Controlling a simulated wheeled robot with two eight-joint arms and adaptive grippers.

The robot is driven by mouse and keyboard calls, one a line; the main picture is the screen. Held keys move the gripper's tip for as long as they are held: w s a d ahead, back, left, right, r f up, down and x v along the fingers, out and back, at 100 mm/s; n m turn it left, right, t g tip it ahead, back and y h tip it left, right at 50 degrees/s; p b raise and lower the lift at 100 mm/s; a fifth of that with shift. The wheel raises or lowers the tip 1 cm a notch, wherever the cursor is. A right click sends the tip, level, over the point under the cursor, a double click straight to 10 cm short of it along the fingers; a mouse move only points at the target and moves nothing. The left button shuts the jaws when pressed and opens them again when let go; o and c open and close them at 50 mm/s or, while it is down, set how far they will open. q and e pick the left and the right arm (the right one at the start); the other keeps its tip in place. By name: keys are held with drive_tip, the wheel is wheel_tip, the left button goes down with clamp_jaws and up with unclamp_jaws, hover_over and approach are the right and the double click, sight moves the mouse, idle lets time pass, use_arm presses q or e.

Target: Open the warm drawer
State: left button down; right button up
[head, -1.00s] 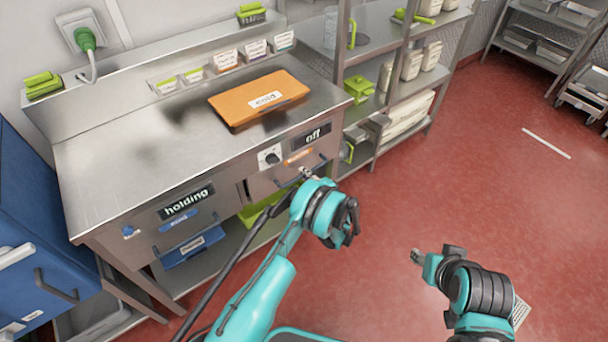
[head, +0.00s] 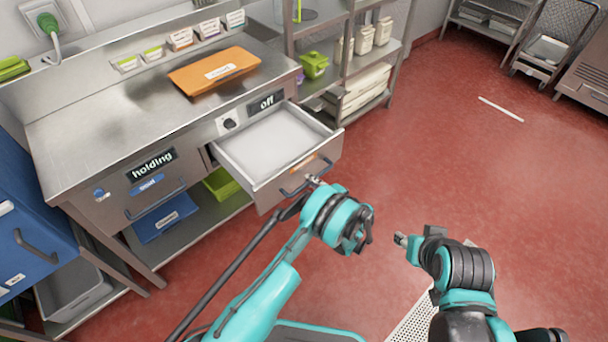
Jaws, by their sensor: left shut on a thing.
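Under the steel counter's "off" display (head: 266,103), a drawer (head: 276,148) with an orange label stands pulled well out; its inside looks empty. My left gripper (head: 314,182) is at the right part of that drawer's bar handle (head: 296,188) and is shut on it. The fingers are small and partly hidden by my wrist. Left of it, the drawer under the "holding" display (head: 151,163) with a blue label is shut. My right gripper (head: 403,241) hangs over the floor, away from the counter; its jaw opening is unclear.
An orange board (head: 215,70) lies on the counter (head: 95,125). A blue cabinet (head: 30,220) stands at the left. Shelving (head: 345,60) with green and pale containers stands right of the counter. The red floor (head: 470,160) to the right is mostly clear.

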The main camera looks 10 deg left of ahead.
use_arm(q)
drive_tip(key=shift+f+v, duration=0.25)
drive_tip(key=shift+v, duration=0.9)
drive_tip(key=shift+f+v, duration=0.25)
drive_tip(key=shift+v, duration=0.9)
drive_tip(key=shift+d, duration=0.1)
drive_tip(key=c, duration=1.5)
unclamp_jaws()
drive_tip(key=shift+c, duration=0.2)
drive_tip(key=v, duration=0.7)
drive_tip(key=shift+s+d, duration=0.2)
